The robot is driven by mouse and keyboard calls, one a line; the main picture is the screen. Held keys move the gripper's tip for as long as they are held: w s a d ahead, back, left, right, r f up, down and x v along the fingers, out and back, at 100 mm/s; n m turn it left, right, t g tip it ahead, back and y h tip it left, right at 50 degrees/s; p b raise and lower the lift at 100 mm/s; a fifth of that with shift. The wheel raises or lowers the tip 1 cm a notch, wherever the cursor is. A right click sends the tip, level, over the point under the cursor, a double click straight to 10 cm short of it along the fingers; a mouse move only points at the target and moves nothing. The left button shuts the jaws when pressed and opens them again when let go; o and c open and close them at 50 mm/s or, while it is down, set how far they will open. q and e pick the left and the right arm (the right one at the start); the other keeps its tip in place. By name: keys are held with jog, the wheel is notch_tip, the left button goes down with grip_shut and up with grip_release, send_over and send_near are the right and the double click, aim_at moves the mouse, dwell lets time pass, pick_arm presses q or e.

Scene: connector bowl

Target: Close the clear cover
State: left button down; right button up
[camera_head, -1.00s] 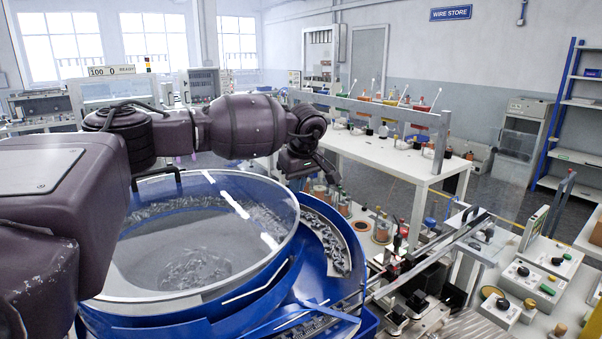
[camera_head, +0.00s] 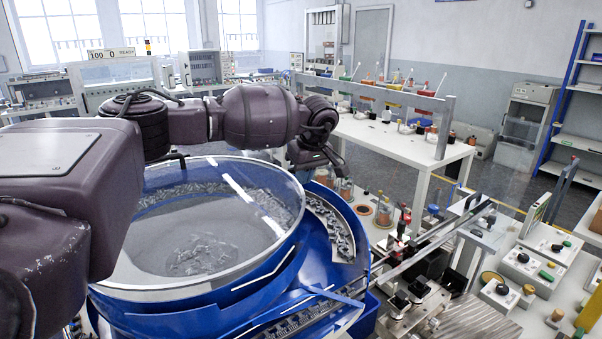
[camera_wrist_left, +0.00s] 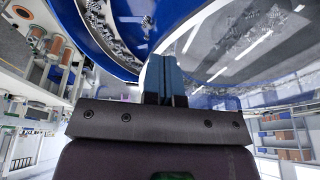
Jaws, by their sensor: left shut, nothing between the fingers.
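The clear cover (camera_head: 190,222) is a round transparent disc with a pale rim and a white strip across it. It lies over the blue bowl feeder (camera_head: 255,285), nearly level; I cannot tell if its whole rim touches the bowl. Grey metal connectors show through it. My left gripper (camera_head: 322,160) is at the far right side of the cover, dark and small in the head view. In the left wrist view its blue fingers (camera_wrist_left: 166,75) are shut together with nothing between them, in front of the cover (camera_wrist_left: 250,50). My right gripper is not in view.
A curved blue track (camera_head: 332,230) with connectors runs round the bowl's right side. A bench with metal rails (camera_head: 430,245), coils and small control boxes (camera_head: 525,277) stands to the right. A white table (camera_head: 395,145) with coloured spools is behind. Grey floor shows between them.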

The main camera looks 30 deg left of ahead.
pick_arm(q)
jog(key=w+b+v, duration=0.1)
jog(key=v, duration=1.1)
jog(key=shift+a+r, duration=0.3)
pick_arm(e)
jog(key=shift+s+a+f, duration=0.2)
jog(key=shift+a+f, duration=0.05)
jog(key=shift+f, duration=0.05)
